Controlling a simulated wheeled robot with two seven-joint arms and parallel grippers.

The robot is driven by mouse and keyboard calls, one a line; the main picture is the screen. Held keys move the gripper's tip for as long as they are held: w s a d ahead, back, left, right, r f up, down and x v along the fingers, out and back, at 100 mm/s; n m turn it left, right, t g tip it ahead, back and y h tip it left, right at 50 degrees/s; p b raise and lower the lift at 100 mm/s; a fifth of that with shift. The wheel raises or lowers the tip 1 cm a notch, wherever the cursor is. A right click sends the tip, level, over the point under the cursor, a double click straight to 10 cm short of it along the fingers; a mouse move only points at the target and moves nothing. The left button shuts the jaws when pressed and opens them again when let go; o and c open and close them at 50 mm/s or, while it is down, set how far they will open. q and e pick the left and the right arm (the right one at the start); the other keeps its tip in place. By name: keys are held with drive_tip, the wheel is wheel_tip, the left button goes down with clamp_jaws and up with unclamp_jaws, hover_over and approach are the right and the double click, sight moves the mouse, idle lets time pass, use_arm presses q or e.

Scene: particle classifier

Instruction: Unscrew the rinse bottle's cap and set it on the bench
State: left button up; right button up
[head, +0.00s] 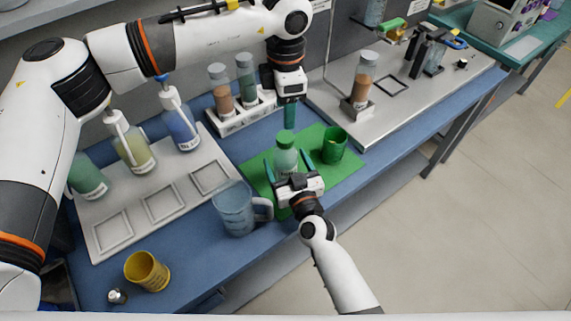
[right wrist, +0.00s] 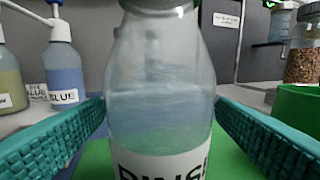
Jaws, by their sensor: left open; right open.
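The rinse bottle (head: 286,158) stands upright on the green mat (head: 262,190). It is clear, with pale green liquid low inside, and its label shows in the right wrist view (right wrist: 160,110). Its green cap (head: 286,139) is on top; only the cap's lower edge shows at the top of the right wrist view (right wrist: 160,4). My right gripper (head: 288,160) is open, one finger on each side of the bottle's body, with small gaps visible. My left gripper (head: 290,116) points down just above and behind the cap, empty; its fingers overlap edge-on.
A green cup (head: 334,145) stands close right of the bottle. A clear jug (head: 234,209) is front left, and a yellow cup (head: 147,271) is farther left. A vial rack (head: 240,119) stands behind. Pump bottles stand on a grey tray (head: 187,202). Blue bench shows in front.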

use_arm(q)
drive_tip(key=shift+w, duration=0.1)
use_arm(e)
drive_tip(key=shift+w+a, duration=0.1)
drive_tip(key=shift+w, duration=0.2)
